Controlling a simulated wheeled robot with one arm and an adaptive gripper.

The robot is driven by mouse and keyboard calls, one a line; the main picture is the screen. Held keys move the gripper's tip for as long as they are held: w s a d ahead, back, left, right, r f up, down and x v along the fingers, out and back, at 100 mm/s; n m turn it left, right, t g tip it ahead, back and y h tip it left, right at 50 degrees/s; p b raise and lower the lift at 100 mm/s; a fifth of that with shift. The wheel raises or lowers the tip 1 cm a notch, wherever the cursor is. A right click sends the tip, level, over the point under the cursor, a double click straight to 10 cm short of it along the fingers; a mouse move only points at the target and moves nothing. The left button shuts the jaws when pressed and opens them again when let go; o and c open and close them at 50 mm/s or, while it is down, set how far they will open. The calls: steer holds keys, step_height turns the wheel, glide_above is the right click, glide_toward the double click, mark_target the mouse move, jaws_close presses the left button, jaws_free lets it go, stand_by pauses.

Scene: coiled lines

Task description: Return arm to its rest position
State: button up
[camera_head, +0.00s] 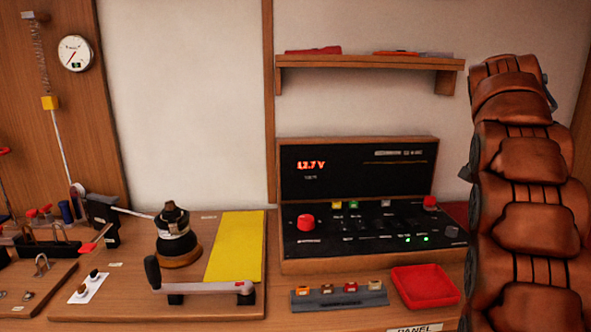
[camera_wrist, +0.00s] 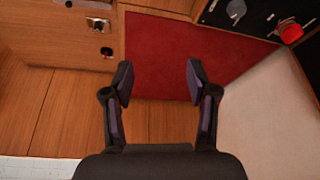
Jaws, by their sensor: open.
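My gripper (camera_wrist: 157,82) shows in the wrist view with its two dark fingers spread apart and nothing between them. Beneath and beyond it are a red mat (camera_wrist: 180,55) and wooden boards (camera_wrist: 70,100). My brown, segmented arm (camera_head: 525,190) stands upright along the right side of the head view. My gripper does not show in the head view.
A black control panel (camera_head: 357,180) with a lit display stands on the bench beside my arm. In front are a red tray (camera_head: 425,287) and a rack of small blocks (camera_head: 340,298). A winch with a crank handle (camera_head: 205,287) sits left. A shelf (camera_head: 370,62) hangs above.

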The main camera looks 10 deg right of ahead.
steer(key=s+a+f+n+g+y+b, duration=0.1)
steer(key=s+a+f+n+b, duration=0.3)
steer(key=a+f, duration=0.6)
steer(key=s+a+f+n+y+b, duration=0.1)
steer(key=s+a+f+n+y, duration=0.15)
steer(key=a+f+n, duration=0.7)
steer(key=s+a+f+n+g+b, duration=0.1)
steer(key=s+a+f+b, duration=0.1)
steer(key=s+a+f, duration=0.8)
steer(key=s+a+f+n+g+b, duration=0.1)
steer(key=s+a+f+n+b, duration=0.15)
steer(key=s+a+f, duration=0.5)
steer(key=s+r+p, duration=0.2)
steer(key=r+p, duration=0.7)
steer(key=r, duration=0.2)
steer(key=s+r+p, duration=0.2)
steer(key=r+p, duration=0.8)
steer(key=r, duration=0.2)
steer(key=shift+s+a+r+m+t+y+p, duration=0.15)
steer(key=shift+m+t+y+p, duration=0.15)
steer(key=shift+y, duration=0.15)
